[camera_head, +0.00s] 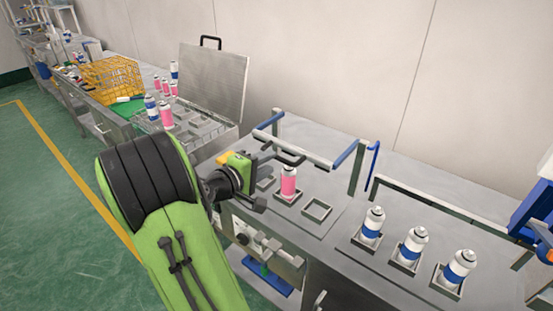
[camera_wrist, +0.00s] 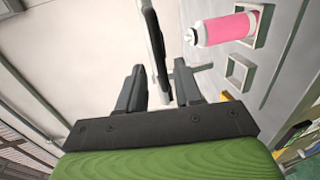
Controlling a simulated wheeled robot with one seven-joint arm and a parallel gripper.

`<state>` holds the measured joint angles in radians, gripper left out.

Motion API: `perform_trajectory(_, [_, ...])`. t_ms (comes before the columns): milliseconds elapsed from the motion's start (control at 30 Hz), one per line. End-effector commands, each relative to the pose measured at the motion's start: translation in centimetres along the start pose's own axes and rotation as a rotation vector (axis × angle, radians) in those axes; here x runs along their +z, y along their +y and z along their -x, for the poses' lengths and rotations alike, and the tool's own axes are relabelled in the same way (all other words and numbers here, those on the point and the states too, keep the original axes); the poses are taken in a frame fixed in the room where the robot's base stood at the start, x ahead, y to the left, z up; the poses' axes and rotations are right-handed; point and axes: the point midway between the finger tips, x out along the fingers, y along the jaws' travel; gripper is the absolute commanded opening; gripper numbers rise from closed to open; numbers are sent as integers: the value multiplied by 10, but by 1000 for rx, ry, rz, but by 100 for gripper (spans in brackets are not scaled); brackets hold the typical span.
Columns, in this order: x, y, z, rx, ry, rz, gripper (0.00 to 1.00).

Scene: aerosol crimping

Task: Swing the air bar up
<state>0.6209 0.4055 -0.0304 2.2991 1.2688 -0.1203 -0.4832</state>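The air bar (camera_head: 297,150) is a pale rail with blue end arms, set above the grey bench between uprights. A black handle (camera_head: 290,158) sticks out from its front. My gripper (camera_wrist: 158,90) is open, one finger on each side of the black handle (camera_wrist: 157,45), which runs between them in the wrist view. Small gaps seem to show beside it, so I see no firm grip. In the head view my gripper (camera_head: 262,172) is at the front of the bar, its fingers partly hard to make out. A pink can (camera_head: 288,182) stands upright in a square holder beneath the bar.
An empty square holder (camera_head: 317,209) is right of the pink can. Several blue-and-white cans (camera_head: 413,244) stand in holders further right. A raised metal lid (camera_head: 213,82), a yellow basket (camera_head: 111,77) and more cans are on the left bench. Drawer-like hardware (camera_head: 262,247) lies below the bench front.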

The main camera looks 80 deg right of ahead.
Motion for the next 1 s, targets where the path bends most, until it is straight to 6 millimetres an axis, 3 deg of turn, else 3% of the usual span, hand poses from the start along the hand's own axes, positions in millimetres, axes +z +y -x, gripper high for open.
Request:
perform_trajectory(100, [2,0,-28,-1,-6,-3,34])
perform_trajectory(200, [1,0,-43,-1,-3,-2,34])
perform_trajectory(567, [0,0,-52,-1,1,0,34])
perform_trajectory(800, [0,0,-52,-1,1,0,0])
perform_trajectory(1000, [0,0,-52,-2,1,0,0])
